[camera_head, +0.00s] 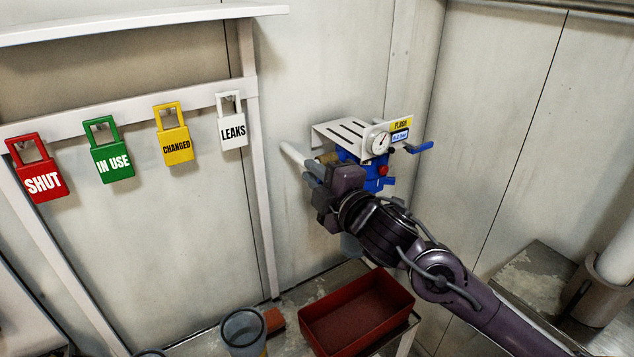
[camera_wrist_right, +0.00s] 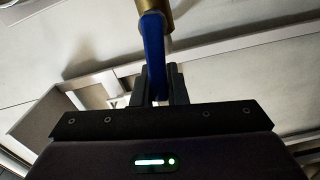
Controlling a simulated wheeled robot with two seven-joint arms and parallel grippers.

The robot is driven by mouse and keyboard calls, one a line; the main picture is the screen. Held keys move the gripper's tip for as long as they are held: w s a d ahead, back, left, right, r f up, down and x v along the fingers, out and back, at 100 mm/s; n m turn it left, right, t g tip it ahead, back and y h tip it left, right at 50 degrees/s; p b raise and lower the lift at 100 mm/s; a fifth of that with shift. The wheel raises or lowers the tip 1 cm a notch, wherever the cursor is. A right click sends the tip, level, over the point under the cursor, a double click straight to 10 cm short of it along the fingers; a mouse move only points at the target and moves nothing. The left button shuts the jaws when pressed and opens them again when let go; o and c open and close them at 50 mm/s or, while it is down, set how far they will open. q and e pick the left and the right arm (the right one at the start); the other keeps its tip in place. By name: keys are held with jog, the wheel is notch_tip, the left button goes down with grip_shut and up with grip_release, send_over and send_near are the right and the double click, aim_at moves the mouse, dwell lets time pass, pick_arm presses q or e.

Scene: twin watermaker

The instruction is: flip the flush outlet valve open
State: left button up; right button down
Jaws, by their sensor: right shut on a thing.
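The flush station has a white bracket (camera_head: 340,132), a yellow label reading FLUSH (camera_head: 401,125), a round gauge (camera_head: 379,142) and a blue body (camera_head: 374,180). A brass fitting (camera_head: 328,157) and white pipe (camera_head: 294,153) leave its left side. My right gripper (camera_head: 318,182) is at this side, below the brass fitting. In the right wrist view the gripper (camera_wrist_right: 158,88) is shut on a blue lever (camera_wrist_right: 154,50), which runs down from the brass fitting (camera_wrist_right: 152,6). The head view hides most of this lever behind my gripper. My left gripper is not in view.
Another blue handle (camera_head: 419,148) sticks out right of the gauge. Red, green, yellow and white lock-shaped tags hang from the rail (camera_head: 130,110) at left. Below are a red tray (camera_head: 357,312) and a grey cup (camera_head: 243,330). Wall panels stand close behind.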

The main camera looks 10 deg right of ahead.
jog(key=shift+f+n+b, duration=0.6)
jog(key=shift+n+b, duration=0.4)
jog(key=shift+n, duration=0.1)
jog(key=shift+a, duration=0.1)
jog(key=c, duration=1.7)
grip_release()
jog(key=b+v, duration=0.1)
jog(key=v, duration=0.7)
jog(key=shift+w, duration=0.1)
